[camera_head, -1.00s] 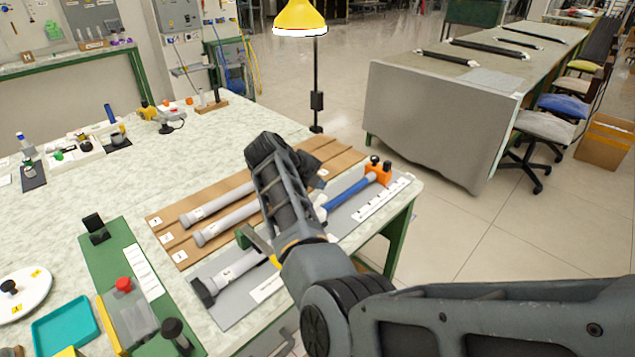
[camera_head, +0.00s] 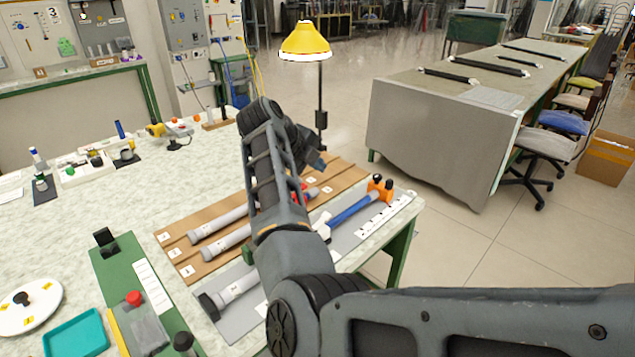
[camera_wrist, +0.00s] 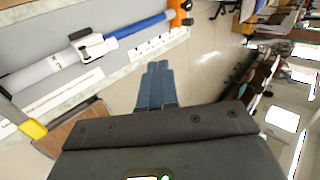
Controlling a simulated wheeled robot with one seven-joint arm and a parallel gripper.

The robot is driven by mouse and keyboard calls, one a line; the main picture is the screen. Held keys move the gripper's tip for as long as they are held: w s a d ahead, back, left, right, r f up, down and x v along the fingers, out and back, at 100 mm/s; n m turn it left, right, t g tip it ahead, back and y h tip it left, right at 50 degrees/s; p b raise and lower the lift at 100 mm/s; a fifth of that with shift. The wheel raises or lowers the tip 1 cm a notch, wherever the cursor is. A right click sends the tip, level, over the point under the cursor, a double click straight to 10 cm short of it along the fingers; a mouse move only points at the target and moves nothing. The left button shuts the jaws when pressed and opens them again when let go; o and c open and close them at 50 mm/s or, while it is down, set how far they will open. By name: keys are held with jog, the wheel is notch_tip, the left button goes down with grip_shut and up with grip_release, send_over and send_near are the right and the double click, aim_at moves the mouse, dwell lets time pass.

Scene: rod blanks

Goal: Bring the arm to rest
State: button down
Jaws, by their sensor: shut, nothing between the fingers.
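My arm rises over the near right part of the workbench in the head view. My gripper (camera_head: 320,167) is at its end, above the brown rack (camera_head: 345,176). In the wrist view the blue-grey fingers of my gripper (camera_wrist: 157,70) lie together, with nothing between them. Behind them is the floor beyond the bench edge. Pale grey rods (camera_head: 222,243) lie on the brown rack. A white and blue rod (camera_head: 352,208) with an orange end block (camera_head: 380,189) lies on the grey board; it also shows in the wrist view (camera_wrist: 140,26). My arm hides parts of the rods.
A yellow lamp (camera_head: 305,42) stands behind the rack. A green fixture (camera_head: 125,285) with a red knob, a teal tray (camera_head: 75,335) and a white disc (camera_head: 28,305) are at left. A second table (camera_head: 440,140) with dark bars stands at right across open floor.

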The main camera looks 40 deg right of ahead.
jog(key=shift+r, duration=0.85)
jog(key=s+d+n+t+h, duration=0.25)
jog(key=s+h, duration=0.35)
jog(key=s, duration=0.4)
jog(key=s+d+n+t+h, duration=0.1)
jog(key=s+d+n+h, duration=0.25)
jog(key=s+h, duration=0.4)
jog(key=s+a+f+n+t+y, duration=0.3)
jog(key=s+a+n+t+y, duration=0.8)
jog(key=s+a+n+y, duration=1.1)
jog(key=s+a+n, duration=0.7)
jog(key=s+a, duration=0.1)
jog(key=s, duration=0.3)
jog(key=shift+n, duration=0.3)
jog(key=shift+a, duration=0.1)
